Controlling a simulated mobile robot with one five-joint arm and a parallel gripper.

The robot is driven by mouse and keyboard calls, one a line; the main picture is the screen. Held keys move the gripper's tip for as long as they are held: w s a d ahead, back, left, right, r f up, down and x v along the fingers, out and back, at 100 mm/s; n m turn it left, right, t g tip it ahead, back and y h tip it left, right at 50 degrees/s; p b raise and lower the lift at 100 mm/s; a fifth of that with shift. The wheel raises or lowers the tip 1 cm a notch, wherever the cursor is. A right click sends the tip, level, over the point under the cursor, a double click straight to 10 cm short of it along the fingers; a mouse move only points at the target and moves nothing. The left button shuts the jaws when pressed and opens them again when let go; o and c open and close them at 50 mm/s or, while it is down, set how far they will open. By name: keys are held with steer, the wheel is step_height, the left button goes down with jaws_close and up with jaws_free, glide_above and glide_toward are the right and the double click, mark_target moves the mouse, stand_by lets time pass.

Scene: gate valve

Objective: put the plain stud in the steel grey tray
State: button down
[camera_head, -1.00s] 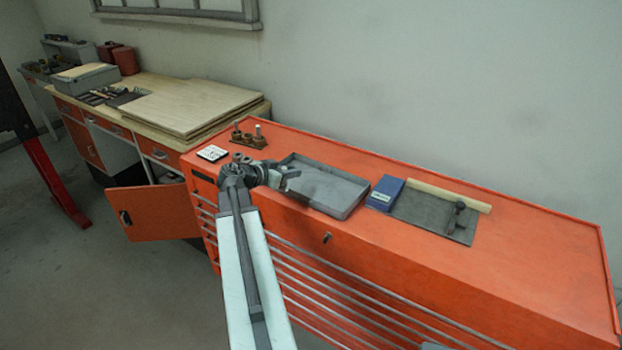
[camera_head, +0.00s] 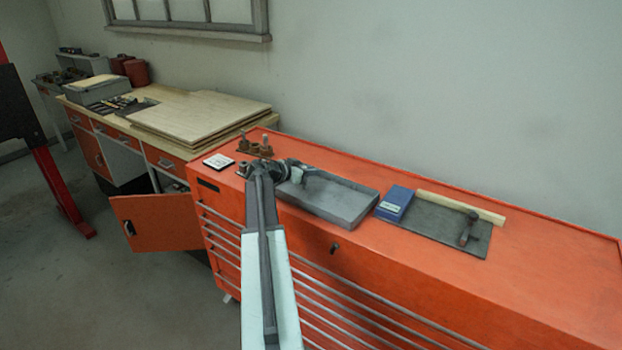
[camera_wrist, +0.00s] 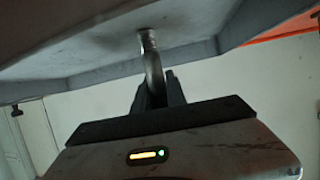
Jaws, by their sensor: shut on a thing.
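The steel grey tray (camera_head: 345,207) lies on the orange cabinet top, and its underside-up image fills the top of the wrist view (camera_wrist: 85,45). My gripper (camera_head: 303,174) is over the tray's left part. In the wrist view my gripper (camera_wrist: 158,88) is shut on a slim grey metal rod, the plain stud (camera_wrist: 149,50). The stud's far end points at the tray floor; I cannot tell whether it touches. The stud's lower part is hidden between the jaws, and it cannot be made out in the head view.
A brown holder (camera_head: 256,150) with small upright parts stands behind my wrist. A white card (camera_head: 219,161) lies left of it. Right of the tray are a blue box (camera_head: 394,203), a dark mat (camera_head: 435,228) with a dark tool, and a wooden strip (camera_head: 460,208). The cabinet's right end is clear.

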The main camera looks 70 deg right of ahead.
steer(key=shift+f, duration=0.2)
steer(key=c, duration=1.3)
jaws_free()
steer(key=shift+r, duration=0.1)
steer(key=shift+c, duration=0.2)
steer(key=shift+r, duration=0.15)
steer(key=p+v, duration=0.5)
steer(key=v, duration=0.7)
